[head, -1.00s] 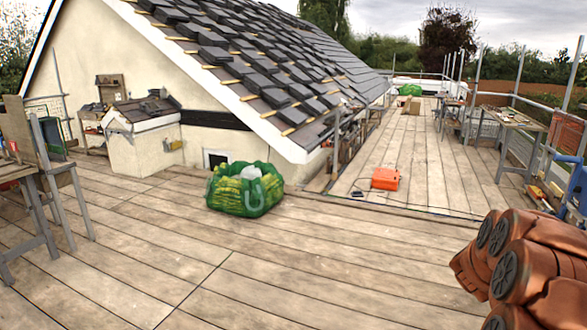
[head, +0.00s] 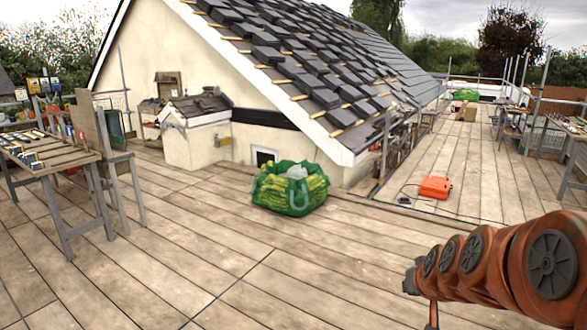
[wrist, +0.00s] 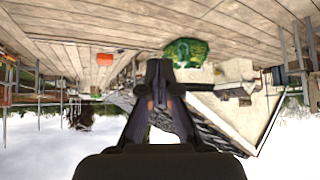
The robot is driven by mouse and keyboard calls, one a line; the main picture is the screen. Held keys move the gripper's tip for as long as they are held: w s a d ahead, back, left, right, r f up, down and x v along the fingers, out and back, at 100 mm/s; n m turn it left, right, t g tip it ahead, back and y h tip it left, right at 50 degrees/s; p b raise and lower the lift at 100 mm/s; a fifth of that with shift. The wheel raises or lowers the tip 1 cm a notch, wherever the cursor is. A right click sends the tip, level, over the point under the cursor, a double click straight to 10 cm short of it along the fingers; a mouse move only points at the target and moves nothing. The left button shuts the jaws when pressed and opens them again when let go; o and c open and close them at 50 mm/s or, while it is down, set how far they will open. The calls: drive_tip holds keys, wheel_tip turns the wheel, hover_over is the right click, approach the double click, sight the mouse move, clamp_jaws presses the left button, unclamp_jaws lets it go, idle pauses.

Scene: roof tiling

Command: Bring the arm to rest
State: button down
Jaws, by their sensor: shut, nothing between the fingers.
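My gripper (wrist: 159,68) shows in the wrist view with its dark fingers together and nothing between them. The wrist view is upside down, with the deck at the top and sky at the bottom. My gripper is in the air, apart from everything in view. In the head view my orange-brown arm reaches in from the lower right, above the deck (head: 330,265). A thin part hangs from its far end, and the fingers cannot be made out there.
A green bag (head: 290,188) stands by the tiled roof (head: 300,60). An orange case (head: 435,187) lies on the walkway. A workbench (head: 50,165) with small items stands at left. Another bench (head: 570,125) and scaffold rails are at right. The middle deck is clear.

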drive_tip(key=s+a+f+n+g+y, duration=0.1)
drive_tip(key=s+a+f+g, duration=0.2)
drive_tip(key=s, duration=0.5)
drive_tip(key=s+a+g+y, duration=0.1)
drive_tip(key=s+a+g, duration=0.1)
drive_tip(key=s+a, duration=0.45)
drive_tip(key=s+d+g+h, duration=0.1)
drive_tip(key=s+g, duration=0.4)
drive_tip(key=s, duration=1.3)
drive_tip(key=shift+s+f, duration=0.3)
drive_tip(key=shift+f, duration=0.15)
